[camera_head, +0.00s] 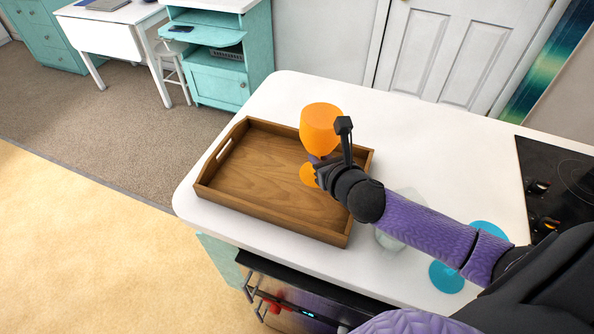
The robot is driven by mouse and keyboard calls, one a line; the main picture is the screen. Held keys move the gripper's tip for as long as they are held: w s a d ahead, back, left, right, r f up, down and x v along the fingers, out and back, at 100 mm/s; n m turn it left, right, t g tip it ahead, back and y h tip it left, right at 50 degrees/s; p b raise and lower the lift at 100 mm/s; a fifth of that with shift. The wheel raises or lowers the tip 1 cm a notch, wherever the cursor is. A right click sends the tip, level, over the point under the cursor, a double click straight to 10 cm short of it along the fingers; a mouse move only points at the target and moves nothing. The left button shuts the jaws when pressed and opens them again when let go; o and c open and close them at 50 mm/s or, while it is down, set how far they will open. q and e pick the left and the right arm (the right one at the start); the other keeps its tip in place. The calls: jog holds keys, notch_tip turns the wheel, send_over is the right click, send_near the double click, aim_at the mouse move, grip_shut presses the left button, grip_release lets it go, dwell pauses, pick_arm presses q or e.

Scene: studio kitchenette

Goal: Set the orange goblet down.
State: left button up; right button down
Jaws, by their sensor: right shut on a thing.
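The orange goblet (320,128) is upright at the right part of the wooden tray (225,209). Its bowl is in plain view, and part of its orange foot (308,175) shows below. My right gripper (319,166) is shut on the goblet's stem, which the fingers mostly hide. From this angle I cannot tell whether the foot touches the tray floor or hangs just above it. My left gripper is not in view.
The white counter (440,130) is clear behind the tray. A clear glass (388,238) and a blue goblet (447,277) stand partly hidden by my right arm. A black cooktop (560,185) is at the right. The counter's rounded left edge is close to the tray.

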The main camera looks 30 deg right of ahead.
notch_tip(320, 180, down, 8)
jog(key=b, duration=0.3)
jog(key=shift+a+r, duration=0.1)
jog(key=shift+r, duration=0.2)
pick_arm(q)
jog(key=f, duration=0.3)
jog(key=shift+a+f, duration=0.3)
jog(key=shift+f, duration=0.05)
pick_arm(e)
jog(key=shift+f, duration=0.1)
jog(key=c, duration=0.6)
grip_release()
jog(key=shift+c, duration=0.2)
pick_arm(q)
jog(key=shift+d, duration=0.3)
pick_arm(e)
jog(key=shift+s+r+p, duration=0.25)
jog(key=shift+p, duration=0.05)
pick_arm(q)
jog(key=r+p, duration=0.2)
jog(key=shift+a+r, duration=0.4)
pick_arm(e)
jog(key=v, duration=1.1)
jog(key=shift+s, duration=0.25)
